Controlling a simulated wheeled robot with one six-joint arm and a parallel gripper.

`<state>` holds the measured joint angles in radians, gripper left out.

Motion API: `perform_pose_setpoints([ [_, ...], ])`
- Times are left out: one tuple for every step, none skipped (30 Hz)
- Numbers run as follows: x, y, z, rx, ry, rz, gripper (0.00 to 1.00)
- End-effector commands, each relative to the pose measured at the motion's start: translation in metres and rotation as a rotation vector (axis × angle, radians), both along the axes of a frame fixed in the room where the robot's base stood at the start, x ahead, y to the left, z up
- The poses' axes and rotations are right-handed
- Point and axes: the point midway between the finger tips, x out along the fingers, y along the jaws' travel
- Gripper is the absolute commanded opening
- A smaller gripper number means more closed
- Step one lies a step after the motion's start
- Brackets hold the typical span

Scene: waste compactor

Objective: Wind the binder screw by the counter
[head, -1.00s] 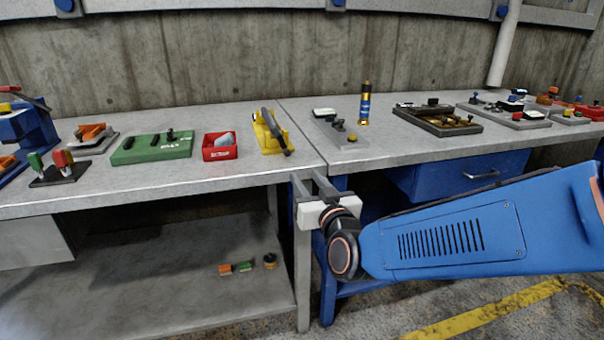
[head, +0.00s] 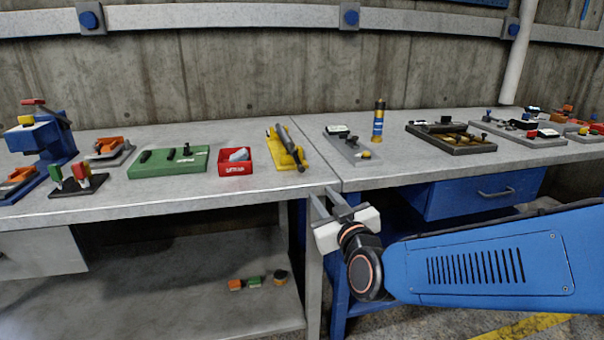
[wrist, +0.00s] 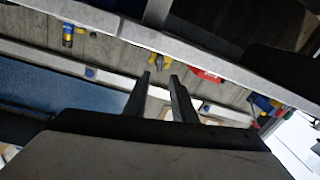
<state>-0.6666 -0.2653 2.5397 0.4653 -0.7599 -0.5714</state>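A grey plate (head: 358,147) lies on the bench near the seam between two tabletops. A small dark box with a pale face (head: 337,130) sits at its back, and a small dark knob and a yellow-tipped part (head: 364,154) sit towards its front. Which part is the binder screw, and whether the box is the counter, I cannot tell at this size. My gripper (head: 331,197) is open and empty at the bench's front edge, in front of the plate and apart from it. Its two fingers also show spread in the wrist view (wrist: 161,85).
A yellow fixture with a dark handle (head: 284,147), a red bin (head: 236,162) and a green board (head: 168,162) stand left of the plate. A blue-and-gold canister (head: 378,121) stands behind it, a dark tray (head: 451,138) to its right. A blue drawer (head: 485,192) hangs below.

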Motion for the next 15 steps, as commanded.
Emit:
perform_pose_setpoints([
  [0.005, 0.001, -0.001, 0.000, 0.002, -0.001, 0.24],
  [0.008, 0.002, -0.001, 0.000, 0.003, -0.002, 0.24],
  [0.012, 0.004, -0.001, 0.001, 0.002, -0.002, 0.24],
  [0.016, 0.005, -0.001, 0.000, 0.002, -0.002, 0.24],
  [0.019, 0.007, -0.001, 0.000, 0.002, -0.001, 0.24],
  [0.025, 0.009, -0.002, 0.000, 0.003, -0.002, 0.24],
  [0.029, 0.010, -0.001, 0.001, 0.003, -0.002, 0.24],
  [0.033, 0.012, -0.001, 0.001, 0.002, -0.001, 0.24],
  [0.039, 0.014, -0.001, 0.001, 0.002, -0.001, 0.24],
  [0.043, 0.015, -0.001, 0.001, 0.002, -0.001, 0.24],
  [0.047, 0.017, -0.001, 0.001, 0.002, -0.002, 0.24],
  [0.053, 0.019, -0.001, 0.001, 0.002, -0.002, 0.24],
  [0.057, 0.021, -0.001, 0.001, 0.002, -0.001, 0.24],
  [0.062, 0.022, -0.001, 0.002, 0.003, -0.001, 0.24],
  [0.067, 0.025, -0.001, 0.002, 0.003, -0.001, 0.24],
])
